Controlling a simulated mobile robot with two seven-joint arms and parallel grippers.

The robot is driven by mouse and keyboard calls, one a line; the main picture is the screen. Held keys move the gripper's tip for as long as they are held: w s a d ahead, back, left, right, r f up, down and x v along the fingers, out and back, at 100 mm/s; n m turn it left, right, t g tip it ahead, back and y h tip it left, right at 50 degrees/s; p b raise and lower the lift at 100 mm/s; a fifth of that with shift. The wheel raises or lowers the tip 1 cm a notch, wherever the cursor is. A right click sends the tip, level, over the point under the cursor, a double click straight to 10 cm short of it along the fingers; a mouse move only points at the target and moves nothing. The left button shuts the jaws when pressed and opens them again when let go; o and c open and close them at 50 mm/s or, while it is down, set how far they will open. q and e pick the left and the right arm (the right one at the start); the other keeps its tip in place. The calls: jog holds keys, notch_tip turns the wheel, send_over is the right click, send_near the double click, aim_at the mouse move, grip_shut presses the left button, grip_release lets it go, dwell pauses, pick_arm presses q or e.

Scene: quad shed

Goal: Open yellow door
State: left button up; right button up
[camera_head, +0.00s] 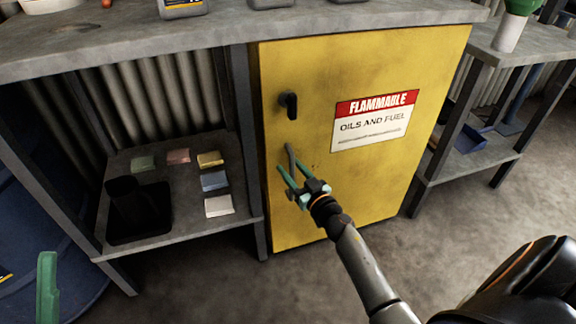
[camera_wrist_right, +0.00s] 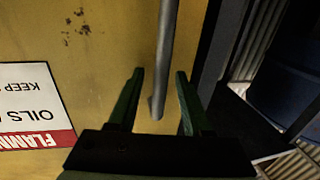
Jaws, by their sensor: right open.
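The yellow door (camera_head: 330,200) fronts a cabinet under the workbench and looks shut. It bears a red and white "FLAMMABLE" oils and fuel sign (camera_head: 375,120), which shows upside down in the right wrist view (camera_wrist_right: 30,105). A black latch (camera_head: 288,104) sits near its upper left edge. Below it is a grey bar handle (camera_head: 289,152). My right gripper (camera_head: 291,170) is open at this handle. In the right wrist view the bar (camera_wrist_right: 166,50) runs between the two green fingers (camera_wrist_right: 160,73), with gaps on both sides. One green finger of my left gripper (camera_head: 47,288) shows at lower left.
A grey workbench top (camera_head: 110,50) runs above the door. A lower shelf (camera_head: 185,232) at left holds a black bin (camera_head: 135,205) and several coloured blocks. A metal side table (camera_head: 470,165) stands at right. Open concrete floor (camera_head: 480,220) lies before it.

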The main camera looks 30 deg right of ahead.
grip_shut()
dwell(0.4)
dwell(1.1)
